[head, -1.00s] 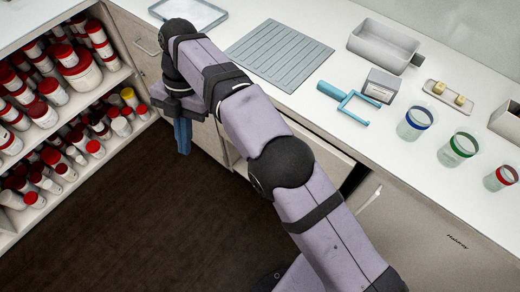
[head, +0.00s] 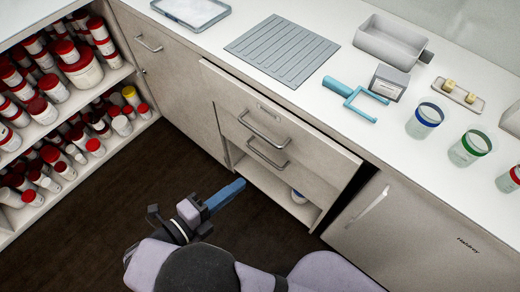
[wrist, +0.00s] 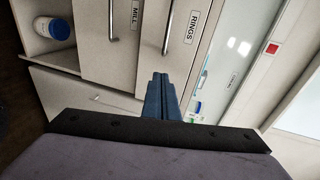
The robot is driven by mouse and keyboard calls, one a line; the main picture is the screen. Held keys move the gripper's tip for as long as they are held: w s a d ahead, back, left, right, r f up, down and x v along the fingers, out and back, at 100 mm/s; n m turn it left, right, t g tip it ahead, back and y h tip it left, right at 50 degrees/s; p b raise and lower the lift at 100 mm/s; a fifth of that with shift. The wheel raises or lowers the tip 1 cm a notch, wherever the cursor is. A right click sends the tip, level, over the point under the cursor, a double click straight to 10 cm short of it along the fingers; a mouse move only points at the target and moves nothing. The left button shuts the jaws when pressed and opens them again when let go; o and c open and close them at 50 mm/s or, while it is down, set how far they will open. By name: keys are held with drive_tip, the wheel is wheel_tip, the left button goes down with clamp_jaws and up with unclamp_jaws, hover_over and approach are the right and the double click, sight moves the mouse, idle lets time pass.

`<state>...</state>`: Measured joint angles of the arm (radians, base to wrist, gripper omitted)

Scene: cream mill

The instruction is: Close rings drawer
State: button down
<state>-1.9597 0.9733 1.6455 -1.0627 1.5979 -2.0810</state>
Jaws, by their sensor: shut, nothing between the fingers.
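The rings drawer (head: 285,133) is the upper drawer under the counter, with a bar handle (head: 263,130). Its front stands a little out from the counter edge, so it looks slightly open. Its RINGS label (wrist: 191,27) shows in the wrist view beside its handle (wrist: 168,28). My gripper (head: 241,183) has its blue fingers shut and empty. It is in front of and below the drawers in the head view, apart from the handles. In the wrist view the fingertips (wrist: 161,76) overlap the lower edge of the drawer fronts; contact cannot be told.
The mill drawer (wrist: 112,65) with its handle (head: 268,153) is directly below. Under it is an open shelf holding a jar (head: 298,196). A fridge (head: 415,235) stands to the right, a cupboard (head: 165,75) to the left. The floor in front is clear.

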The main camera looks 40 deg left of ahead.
drive_tip(key=w+a+f+y+p, duration=0.1)
drive_tip(key=w+a+f+p, duration=0.1)
drive_tip(key=w, duration=1.2)
drive_tip(key=shift+f, duration=0.25)
drive_tip(key=shift+a, duration=0.1)
drive_tip(key=w+p, duration=0.1)
drive_tip(key=w, duration=0.2)
drive_tip(key=shift+r, duration=0.1)
drive_tip(key=shift+s+r, duration=0.1)
drive_tip(key=shift+r, duration=0.05)
approach(272, 144)
drive_tip(key=v, duration=0.5)
idle(0.6)
